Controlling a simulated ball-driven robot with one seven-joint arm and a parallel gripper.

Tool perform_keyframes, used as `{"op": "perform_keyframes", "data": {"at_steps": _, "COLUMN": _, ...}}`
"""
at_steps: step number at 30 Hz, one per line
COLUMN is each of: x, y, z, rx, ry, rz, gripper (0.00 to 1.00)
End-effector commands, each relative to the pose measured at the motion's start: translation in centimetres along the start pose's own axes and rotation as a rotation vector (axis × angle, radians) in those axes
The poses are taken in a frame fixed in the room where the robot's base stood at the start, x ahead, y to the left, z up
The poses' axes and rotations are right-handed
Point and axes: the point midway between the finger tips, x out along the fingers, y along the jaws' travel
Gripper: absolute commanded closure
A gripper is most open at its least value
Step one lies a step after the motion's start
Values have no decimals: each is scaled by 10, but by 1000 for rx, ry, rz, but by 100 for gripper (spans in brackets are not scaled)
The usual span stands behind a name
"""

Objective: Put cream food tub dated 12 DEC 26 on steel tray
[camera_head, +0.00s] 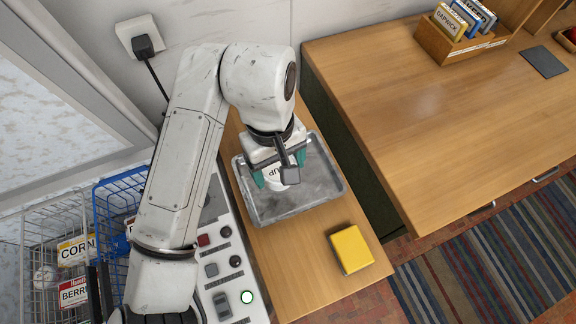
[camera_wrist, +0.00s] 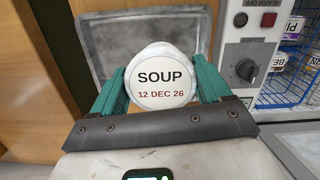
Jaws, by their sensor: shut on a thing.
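The cream food tub (camera_wrist: 161,92) has a round pale top reading SOUP and 12 DEC 26. It sits between the two teal fingers of my gripper (camera_wrist: 161,80), which is shut on it. In the head view the tub (camera_head: 273,180) shows partly, with the letters UP visible beneath my gripper (camera_head: 279,171). The grey steel tray (camera_head: 318,178) lies on the narrow wooden counter, directly under the tub in this view. The tray (camera_wrist: 112,40) also shows behind the tub in the wrist view. I cannot tell whether the tub touches the tray floor.
A yellow block (camera_head: 351,249) lies on the counter in front of the tray. A control panel (camera_head: 225,262) with knobs and switches runs along the left. Wire baskets (camera_head: 62,225) stand farther left. A wooden desk (camera_head: 430,120) with a card box (camera_head: 455,40) is at right.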

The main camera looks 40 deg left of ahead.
Motion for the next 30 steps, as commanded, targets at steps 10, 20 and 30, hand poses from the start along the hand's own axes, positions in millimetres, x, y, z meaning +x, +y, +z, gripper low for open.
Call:
{"op": "perform_keyframes", "data": {"at_steps": 10, "x": 37, "y": 26, "z": -21, "rx": -1, "ry": -1, "rz": 0, "gripper": 62}}
{"op": "perform_keyframes", "data": {"at_steps": 20, "x": 71, "y": 31, "z": -28, "rx": -1, "ry": -3, "rz": -1, "gripper": 62}}
{"op": "perform_keyframes", "data": {"at_steps": 30, "x": 75, "y": 32, "z": -29, "rx": 0, "ry": -1, "rz": 0, "gripper": 62}}
